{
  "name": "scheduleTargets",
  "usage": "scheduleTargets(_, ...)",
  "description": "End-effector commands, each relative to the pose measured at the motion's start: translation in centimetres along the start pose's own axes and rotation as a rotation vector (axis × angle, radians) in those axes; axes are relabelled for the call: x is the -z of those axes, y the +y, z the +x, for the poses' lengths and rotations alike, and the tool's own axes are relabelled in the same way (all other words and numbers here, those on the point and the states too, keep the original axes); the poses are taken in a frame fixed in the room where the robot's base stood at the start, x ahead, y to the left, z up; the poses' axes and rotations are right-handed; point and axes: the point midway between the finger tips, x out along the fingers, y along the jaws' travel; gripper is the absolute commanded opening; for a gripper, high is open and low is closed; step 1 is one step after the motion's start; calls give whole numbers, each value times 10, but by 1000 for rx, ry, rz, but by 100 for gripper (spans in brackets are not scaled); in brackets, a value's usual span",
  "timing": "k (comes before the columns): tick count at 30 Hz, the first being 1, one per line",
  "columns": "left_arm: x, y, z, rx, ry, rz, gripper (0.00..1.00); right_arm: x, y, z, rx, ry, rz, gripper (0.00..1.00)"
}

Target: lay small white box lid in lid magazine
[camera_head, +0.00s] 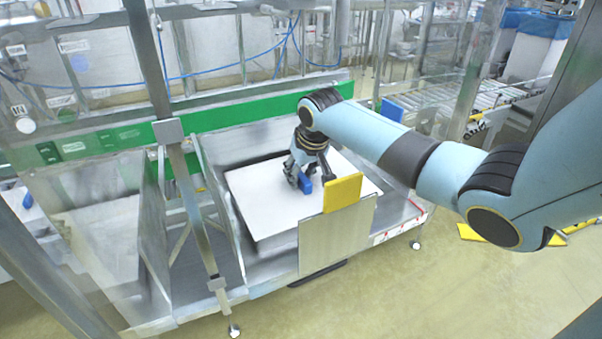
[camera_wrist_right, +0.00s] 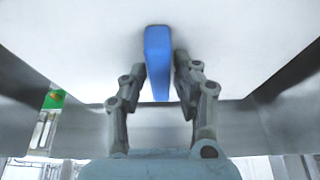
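A flat white lid-like panel (camera_head: 268,202) lies on the steel table in the head view; its white face also fills the upper part of the right wrist view (camera_wrist_right: 80,45). A blue bar-shaped grip (camera_head: 305,185) is on the panel, and it shows between my fingers in the wrist view (camera_wrist_right: 158,62). My right gripper (camera_head: 309,178) points down at the panel. Its two fingers (camera_wrist_right: 160,72) stand on either side of the blue bar, very close to it; whether they press on it is unclear. I cannot tell the lid magazine for certain. My left gripper is not in view.
A yellow block (camera_head: 342,194) tops an upright grey plate (camera_head: 335,237) at the table's front edge, close to the right gripper. Steel posts (camera_head: 190,190) and clear panels stand at the left. A green rail (camera_head: 215,118) runs behind. A roller conveyor (camera_head: 470,97) is at the back right.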

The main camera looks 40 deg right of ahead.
Motion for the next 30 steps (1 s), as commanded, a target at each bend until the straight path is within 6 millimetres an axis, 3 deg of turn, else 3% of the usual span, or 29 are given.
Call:
scheduleTargets(3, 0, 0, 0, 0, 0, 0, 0, 0, 0, 0, 0, 0, 0, 45)
scheduleTargets(14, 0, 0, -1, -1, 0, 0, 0, 1, 1, -9, -1, 0, -1, 45)
scheduleTargets(24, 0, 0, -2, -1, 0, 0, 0, 2, 1, -80, -1, 3, -3, 45)
scheduleTargets(30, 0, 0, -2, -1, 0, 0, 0, 2, 1, -112, -1, 1, -1, 45)
